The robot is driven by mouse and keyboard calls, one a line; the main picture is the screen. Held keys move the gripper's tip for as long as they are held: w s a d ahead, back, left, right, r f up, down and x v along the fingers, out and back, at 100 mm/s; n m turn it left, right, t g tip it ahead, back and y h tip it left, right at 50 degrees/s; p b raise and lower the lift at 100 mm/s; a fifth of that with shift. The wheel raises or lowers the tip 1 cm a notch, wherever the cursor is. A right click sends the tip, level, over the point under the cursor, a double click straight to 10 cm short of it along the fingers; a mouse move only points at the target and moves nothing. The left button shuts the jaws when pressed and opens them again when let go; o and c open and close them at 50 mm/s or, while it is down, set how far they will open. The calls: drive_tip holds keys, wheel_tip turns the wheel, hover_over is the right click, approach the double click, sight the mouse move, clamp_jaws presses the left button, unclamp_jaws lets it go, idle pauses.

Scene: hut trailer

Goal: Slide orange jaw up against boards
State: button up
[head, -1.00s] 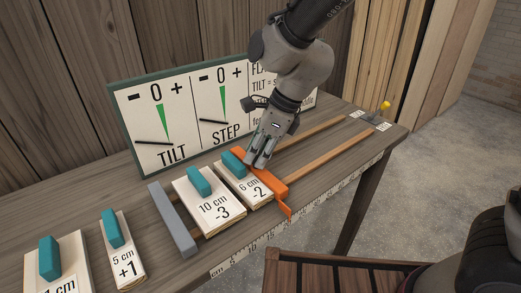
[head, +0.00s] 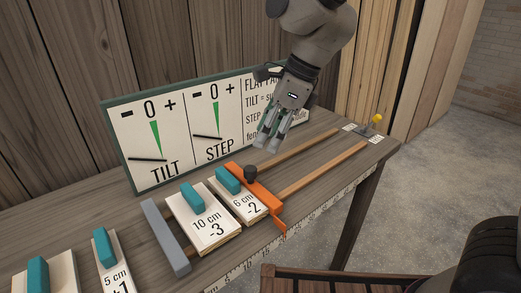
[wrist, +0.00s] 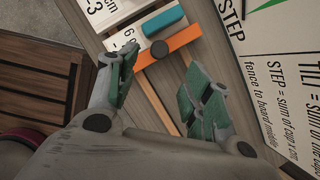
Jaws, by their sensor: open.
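The orange jaw (head: 268,197) lies across the two wooden rails, along the right side of the 6 cm -2 board (head: 246,207); any thin gap there is too small to tell. Its black knob (head: 250,174) stands upright and uncovered. The 10 cm -3 board (head: 207,222) lies left of the 6 cm board, beside the grey fence (head: 165,236). My gripper (head: 268,141) is open and empty, above and behind the knob. In the wrist view the orange jaw (wrist: 182,40) and knob (wrist: 159,50) show beyond my spread fingers (wrist: 157,85).
The panel with TILT and STEP dials (head: 180,135) stands behind the boards; both black needles lie low, away from the green wedges. A 5 cm +1 board (head: 112,265) and another board lie at left. A yellow-knobbed part (head: 376,121) is at the rails' far end. The right rails are clear.

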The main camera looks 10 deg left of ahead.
drive_tip(key=shift+d+r, duration=0.3)
drive_tip(key=shift+r, duration=0.35)
